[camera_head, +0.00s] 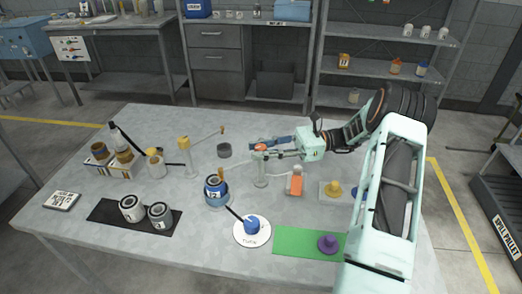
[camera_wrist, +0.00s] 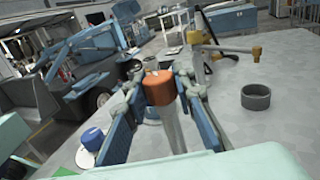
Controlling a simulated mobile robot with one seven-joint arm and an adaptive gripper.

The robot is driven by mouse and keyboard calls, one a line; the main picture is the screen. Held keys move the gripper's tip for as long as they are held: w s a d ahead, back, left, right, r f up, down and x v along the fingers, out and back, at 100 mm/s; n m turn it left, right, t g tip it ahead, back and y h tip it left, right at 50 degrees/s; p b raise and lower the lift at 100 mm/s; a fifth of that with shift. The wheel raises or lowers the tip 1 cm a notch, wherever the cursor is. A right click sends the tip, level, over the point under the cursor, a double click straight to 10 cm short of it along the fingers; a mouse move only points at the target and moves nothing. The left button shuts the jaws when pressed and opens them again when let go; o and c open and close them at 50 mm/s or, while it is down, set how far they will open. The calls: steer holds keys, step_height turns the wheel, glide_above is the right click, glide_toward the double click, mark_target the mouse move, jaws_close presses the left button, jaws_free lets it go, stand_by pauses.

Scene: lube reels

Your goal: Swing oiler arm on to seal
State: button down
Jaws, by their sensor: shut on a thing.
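An orange-capped post (camera_wrist: 172,125) stands on the table; its orange cap (camera_wrist: 159,88) is between my fingers. My gripper (camera_wrist: 162,100) is shut on this cap, one blue finger on each side. In the head view my gripper (camera_head: 268,148) reaches in from the right at the top of the post. A second post with a yellow top (camera_head: 184,143) stands to the left, with a thin arm (camera_head: 207,135) out to the right, ending in a yellow tip. A dark grey ring (camera_head: 224,150), perhaps the seal, lies between the posts. I cannot tell which is the task's oiler.
An orange bottle (camera_head: 295,182) is close to the right of the held post. A green mat (camera_head: 292,242) lies front right, cans (camera_head: 132,208) front left.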

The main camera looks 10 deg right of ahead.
stand_by(0.4)
steer(key=c, duration=1.6)
jaws_free()
steer(key=shift+d, duration=0.1)
steer(key=d, duration=1.2)
steer(key=shift+s, duration=0.15)
steer(key=shift+a, duration=0.15)
